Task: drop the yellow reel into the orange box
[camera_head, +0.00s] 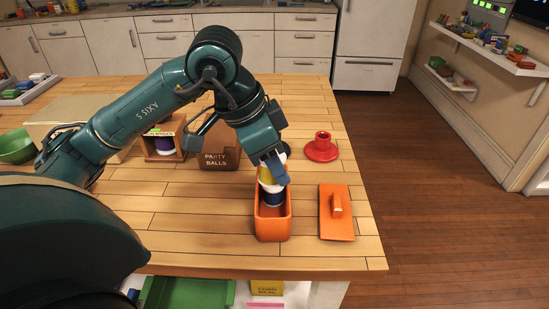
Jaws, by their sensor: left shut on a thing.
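The orange box (273,230) stands open near the front edge of the wooden table. My left gripper (273,176) reaches down over its far end, shut on the yellow reel (265,174), which is partly hidden by the fingers. A dark blue and white reel (273,196) shows below it, inside the box. I cannot tell whether the two reels touch. My right gripper is not in view.
An orange lid with a handle (345,226) lies right of the box. A red flanged piece (321,152) stands behind it. A brown "PARTY BALLS" box (217,160) and a wooden holder with a purple item (164,146) stand at the back left. A green bowl (16,147) is far left.

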